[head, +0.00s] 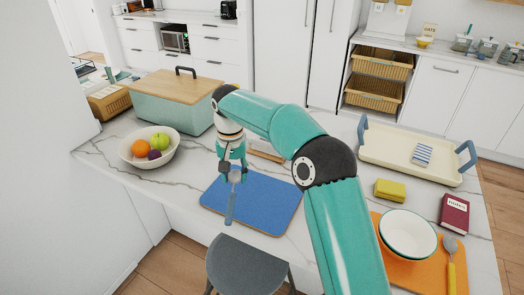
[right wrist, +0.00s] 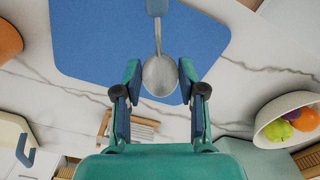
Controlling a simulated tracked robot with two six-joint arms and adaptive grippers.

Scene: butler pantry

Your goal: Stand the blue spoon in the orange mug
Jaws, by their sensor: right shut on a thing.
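My right gripper (head: 234,166) is shut on the blue spoon (head: 231,203) above the blue mat. In the head view the blue handle points down. In the right wrist view the spoon's metal bowl (right wrist: 160,75) lies between the fingers of the right gripper (right wrist: 158,82), with the blue handle (right wrist: 156,7) running out of the top edge. An orange rounded object (right wrist: 8,40), probably the orange mug, is cut off at the left edge of the right wrist view. No mug shows in the head view, where my arm covers part of the counter. My left gripper is not in view.
The blue mat (head: 258,203) lies below the gripper. A fruit bowl (head: 135,160) and teal bread box (head: 170,110) stand left. A cream tray (head: 385,155), yellow sponge (head: 390,190), red book (head: 454,213) and white bowl (head: 407,234) on an orange board are right. A stool (head: 245,262) stands in front.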

